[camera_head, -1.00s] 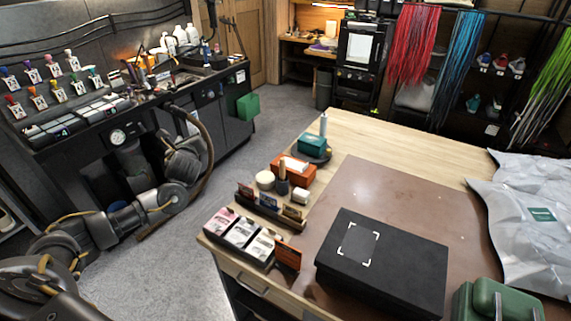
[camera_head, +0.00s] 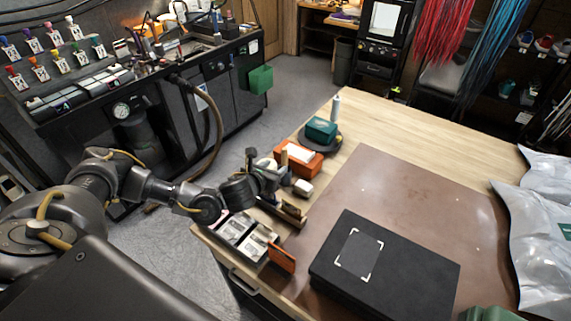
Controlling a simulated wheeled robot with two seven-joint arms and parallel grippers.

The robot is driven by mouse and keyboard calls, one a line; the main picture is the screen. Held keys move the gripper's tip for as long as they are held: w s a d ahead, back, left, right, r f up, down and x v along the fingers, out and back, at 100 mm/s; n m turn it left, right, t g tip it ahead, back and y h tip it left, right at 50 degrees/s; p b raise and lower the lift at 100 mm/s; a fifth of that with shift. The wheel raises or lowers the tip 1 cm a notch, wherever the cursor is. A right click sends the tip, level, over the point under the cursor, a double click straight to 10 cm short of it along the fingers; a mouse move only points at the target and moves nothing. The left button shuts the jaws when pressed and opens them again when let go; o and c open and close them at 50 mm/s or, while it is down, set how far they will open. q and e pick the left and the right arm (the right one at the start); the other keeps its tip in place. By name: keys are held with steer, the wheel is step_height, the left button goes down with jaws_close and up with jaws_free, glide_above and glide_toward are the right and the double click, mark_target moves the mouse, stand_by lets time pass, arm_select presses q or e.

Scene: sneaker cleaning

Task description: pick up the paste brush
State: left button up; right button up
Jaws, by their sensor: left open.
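My left gripper (camera_head: 272,172) reaches in from the left over the near-left part of the wooden workbench (camera_head: 378,118). It is open, beside the orange box and above the small wooden rack. The paste brush cannot be made out clearly. A small dark cup with an upright light handle, perhaps the brush, stood at this spot earlier and is now mostly covered by the gripper. I cannot tell whether the handle is between the fingers. My right gripper is not in view.
Near the gripper are an orange box (camera_head: 303,163), a teal box (camera_head: 321,129), a small white block (camera_head: 303,188), a wooden rack (camera_head: 290,212) and a card tray (camera_head: 240,237). A black box (camera_head: 385,268) lies on the brown mat (camera_head: 405,193). The mat's middle is clear.

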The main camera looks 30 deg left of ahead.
mark_target(283, 161)
arm_select(q)
steer(key=p+x, duration=0.4)
steer(key=x, duration=0.4)
steer(key=shift+w+d+f, duration=0.1)
steer(key=shift+w+d, duration=0.05)
steer(key=shift+w, duration=0.2)
steer(key=shift+w+f, duration=0.2)
steer(key=shift+w, duration=0.15)
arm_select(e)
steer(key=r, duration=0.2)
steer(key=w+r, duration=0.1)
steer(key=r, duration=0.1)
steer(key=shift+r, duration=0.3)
arm_select(q)
steer(key=shift+c, duration=0.5)
jaws_close()
